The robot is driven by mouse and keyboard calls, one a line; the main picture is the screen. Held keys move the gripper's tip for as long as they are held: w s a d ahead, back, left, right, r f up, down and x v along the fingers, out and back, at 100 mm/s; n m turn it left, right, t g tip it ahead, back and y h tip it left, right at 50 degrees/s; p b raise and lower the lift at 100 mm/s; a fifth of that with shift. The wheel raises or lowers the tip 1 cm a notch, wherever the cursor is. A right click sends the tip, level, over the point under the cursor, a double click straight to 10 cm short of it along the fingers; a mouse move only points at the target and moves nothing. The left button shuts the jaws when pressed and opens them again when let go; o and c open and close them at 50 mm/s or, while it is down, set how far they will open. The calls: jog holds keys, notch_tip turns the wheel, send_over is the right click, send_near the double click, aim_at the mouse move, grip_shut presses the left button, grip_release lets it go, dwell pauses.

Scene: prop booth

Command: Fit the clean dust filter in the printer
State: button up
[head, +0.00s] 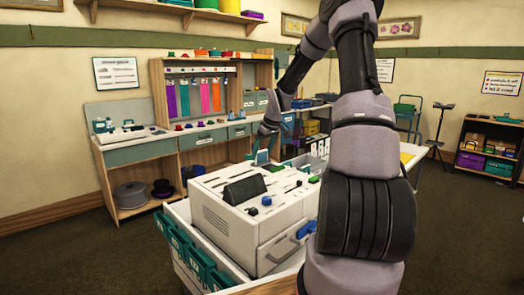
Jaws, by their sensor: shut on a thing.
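The printer (235,215) is a boxy white machine with a dark slanted screen, coloured knobs on top, side vents and a blue handle (306,230) on its right-hand face. It stands on a white cart in front of me. My gripper (264,150) is small in the picture, pointing down beyond the printer's back edge. It is shut on a small teal piece (262,158), partly hidden behind the printer's top. I cannot tell whether this piece is the clean dust filter or whether it touches the printer. No other filter can be made out.
Teal bins (190,252) hang along the cart's left side. A wooden workbench (137,160) with coloured strips and small parts stands behind. My arm covers much of the right middle. A low shelf (490,150) stands at far right; open floor (450,230) lies before it.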

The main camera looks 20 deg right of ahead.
jog(key=shift+f, duration=0.4)
jog(key=o, duration=0.5)
jog(key=v, duration=1.1)
jog(key=shift+a, duration=0.15)
dwell(0.4)
